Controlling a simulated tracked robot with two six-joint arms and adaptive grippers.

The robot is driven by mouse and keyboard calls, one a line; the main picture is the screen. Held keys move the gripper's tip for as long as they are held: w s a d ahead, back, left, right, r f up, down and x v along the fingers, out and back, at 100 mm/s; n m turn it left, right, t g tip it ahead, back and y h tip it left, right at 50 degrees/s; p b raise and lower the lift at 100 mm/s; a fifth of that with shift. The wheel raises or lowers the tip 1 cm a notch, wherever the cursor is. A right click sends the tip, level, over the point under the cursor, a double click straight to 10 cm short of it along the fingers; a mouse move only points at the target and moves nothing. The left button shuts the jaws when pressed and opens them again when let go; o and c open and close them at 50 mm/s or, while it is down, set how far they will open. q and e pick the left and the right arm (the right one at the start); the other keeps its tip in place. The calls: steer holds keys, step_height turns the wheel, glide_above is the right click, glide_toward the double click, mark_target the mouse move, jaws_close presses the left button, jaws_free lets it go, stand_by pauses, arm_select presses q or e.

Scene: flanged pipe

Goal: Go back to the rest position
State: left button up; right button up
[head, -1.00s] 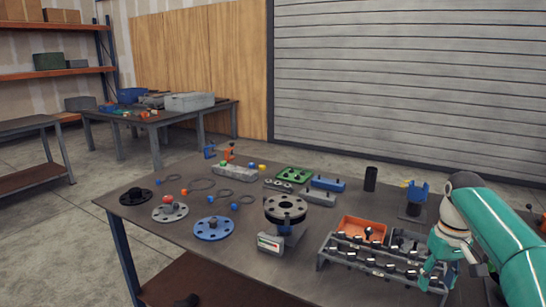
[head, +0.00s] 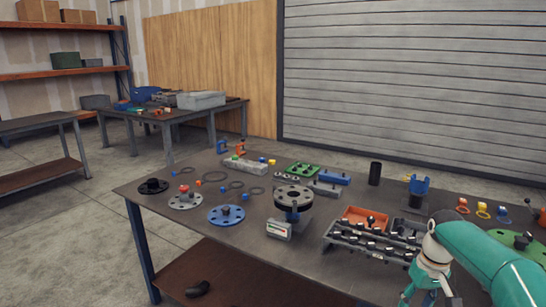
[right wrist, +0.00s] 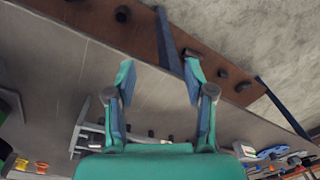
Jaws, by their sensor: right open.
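My right gripper (right wrist: 160,75) is open and empty in the right wrist view, its two teal fingers apart with bare table surface and the table edge beyond them. In the head view my right gripper (head: 425,290) is at the bottom right, in front of the bolt rack, with its fingertips near the picture's lower edge. The flanged pipe piece (head: 293,197), a dark ring with holes, stands on the table behind a small grey device with a display (head: 279,229). My left gripper is in neither view.
A bolt rack (head: 365,245) and an orange bin (head: 365,217) stand close to my right arm. A black cylinder (head: 375,173) stands at the back. The table's front left is clear.

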steer(key=s+a+f+y, duration=0.1)
steer(key=s+a+f, duration=0.3)
steer(key=a+f, duration=0.55)
steer(key=s+a+f+y, duration=0.2)
steer(key=s+a+f, duration=0.3)
steer(key=f, duration=0.8)
steer(key=s+a+f+m, duration=0.1)
steer(key=s+a+f, duration=0.2)
steer(key=s, duration=0.6)
steer(key=s+a+f+m, duration=0.1)
steer(key=s+a+f, duration=0.2)
steer(key=s, duration=0.6)
steer(key=shift+s+a+f, duration=0.3)
steer(key=shift+a+f, duration=0.05)
steer(key=shift+a, duration=0.75)
steer(key=shift+m, duration=0.3)
steer(key=shift+c, duration=1.2)
steer(key=shift+d, duration=0.15)
